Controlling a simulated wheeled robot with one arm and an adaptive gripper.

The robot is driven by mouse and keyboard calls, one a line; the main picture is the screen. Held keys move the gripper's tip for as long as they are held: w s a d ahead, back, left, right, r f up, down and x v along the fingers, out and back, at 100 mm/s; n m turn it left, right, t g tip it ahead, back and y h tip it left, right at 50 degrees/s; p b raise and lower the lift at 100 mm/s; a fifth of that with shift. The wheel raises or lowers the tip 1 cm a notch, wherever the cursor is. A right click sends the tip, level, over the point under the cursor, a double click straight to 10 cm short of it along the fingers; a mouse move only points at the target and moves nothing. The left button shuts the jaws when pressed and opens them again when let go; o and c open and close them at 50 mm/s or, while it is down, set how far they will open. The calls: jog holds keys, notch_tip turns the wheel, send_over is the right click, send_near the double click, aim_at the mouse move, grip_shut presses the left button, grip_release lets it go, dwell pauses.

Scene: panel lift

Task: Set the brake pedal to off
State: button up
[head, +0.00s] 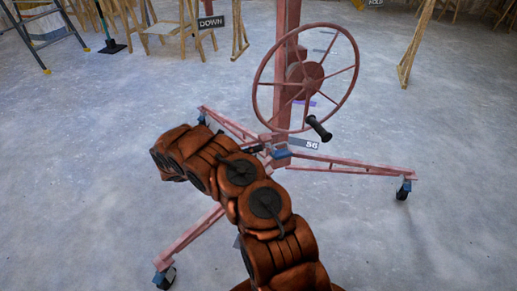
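The panel lift (223,123) is a dull red frame on spread legs with casters. Its large spoked wheel (307,79) has a black handle (319,128) at the lower right. A small blue part (282,154) sits at the foot of the column; I cannot tell whether it is the brake pedal, or how any pedal is set. My orange arm reaches up from the bottom and bends left, in front of the lift's lower frame. Small dark parts show between my arm and the column foot. I cannot make out my gripper's fingers or whether they touch anything.
A plate marked 56 (306,144) is beside the column foot. A DOWN sign (211,22) hangs at the back among wooden frames (160,31). A ladder (45,33) stands at upper left. The concrete floor (445,135) is clear at right.

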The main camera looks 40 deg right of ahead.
dwell(0.4)
jog(key=s+a+r+m+g+y+p, duration=0.15)
jog(key=s+r+m+p, duration=0.3)
jog(key=r, duration=0.55)
jog(key=s+a+r+m+y+p, duration=0.3)
jog(key=s+r+m, duration=0.15)
jog(key=r, duration=0.45)
jog(key=s+a+r+m+g+y+p, duration=0.1)
jog(key=s+a+r+m+y+p, duration=0.25)
jog(key=r, duration=0.65)
jog(key=s+a+r+m+t+y+p, duration=0.3)
jog(key=s+a+r+p, duration=0.5)
jog(key=a, duration=0.4)
jog(key=s+a+r+m+t+y+p, duration=0.4)
jog(key=s+a+r+m+y+p, duration=0.2)
jog(key=s+a+r+m+p, duration=0.2)
jog(key=s+a+r, duration=0.2)
jog(key=s+a, duration=0.2)
jog(key=s, duration=0.1)
jog(key=shift+a+r, duration=0.2)
jog(key=shift+a, duration=0.2)
jog(key=shift+s+d, duration=0.1)
